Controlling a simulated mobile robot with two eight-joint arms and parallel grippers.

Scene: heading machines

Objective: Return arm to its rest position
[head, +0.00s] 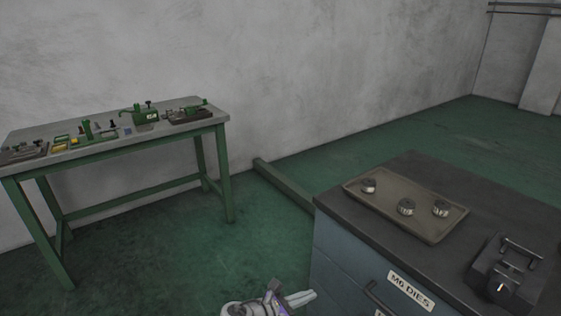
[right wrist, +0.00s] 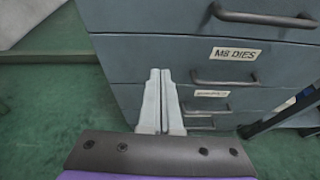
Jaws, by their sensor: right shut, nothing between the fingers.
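My right gripper (head: 300,298) shows at the bottom middle of the head view, low in front of the blue-grey drawer cabinet. In the right wrist view its two pale fingers (right wrist: 160,100) lie side by side, shut, with nothing between them. The cabinet's drawer fronts (right wrist: 150,55) stand behind the fingers in that view. I cannot tell whether the fingertips touch the cabinet. My left gripper is not in view.
A tray (head: 400,222) with three round metal dies lies on the dark cabinet top, beside a dark vise-like tool (head: 505,272). A green-legged workbench (head: 105,145) with small tools stands at the left wall. Green floor (head: 180,255) between them is clear.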

